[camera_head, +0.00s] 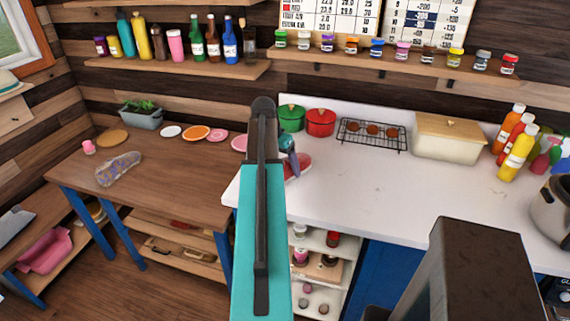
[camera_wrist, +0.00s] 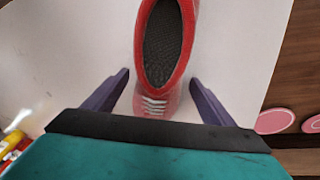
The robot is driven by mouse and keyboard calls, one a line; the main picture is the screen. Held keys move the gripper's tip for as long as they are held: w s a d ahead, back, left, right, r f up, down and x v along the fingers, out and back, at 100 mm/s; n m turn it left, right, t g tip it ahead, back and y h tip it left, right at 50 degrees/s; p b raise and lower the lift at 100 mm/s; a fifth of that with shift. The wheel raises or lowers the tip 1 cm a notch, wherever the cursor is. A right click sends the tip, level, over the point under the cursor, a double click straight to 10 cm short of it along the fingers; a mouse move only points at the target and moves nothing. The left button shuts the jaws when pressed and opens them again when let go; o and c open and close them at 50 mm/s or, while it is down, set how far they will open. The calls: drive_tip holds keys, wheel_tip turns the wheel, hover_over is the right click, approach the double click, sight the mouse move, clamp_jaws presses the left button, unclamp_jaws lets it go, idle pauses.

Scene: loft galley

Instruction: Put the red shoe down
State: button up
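The red shoe (camera_head: 303,165) is at the left end of the white counter (camera_head: 370,185), partly hidden behind my arm in the head view. In the wrist view the shoe (camera_wrist: 145,105) has its dark insole and pale laces facing me, and it appears to rest on the white surface. My gripper (camera_wrist: 159,76) has one purple finger on each side of the shoe, with narrow gaps showing between fingers and shoe. It looks open around the shoe. In the head view my gripper (camera_head: 289,152) is just above the shoe.
Green (camera_head: 291,118) and red (camera_head: 320,122) pots, a wire rack (camera_head: 372,135) and a cream bread box (camera_head: 447,138) stand along the counter's back. Bottles (camera_head: 518,150) are at the right. The wooden table (camera_head: 165,185) at left holds plates and a patterned shoe-like item (camera_head: 118,168). The counter's middle is clear.

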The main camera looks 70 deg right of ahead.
drive_tip(key=shift+r, duration=0.15)
drive_tip(key=shift+b+v, duration=1.25)
drive_tip(key=shift+v, duration=4.6)
drive_tip(key=shift+w, duration=0.1)
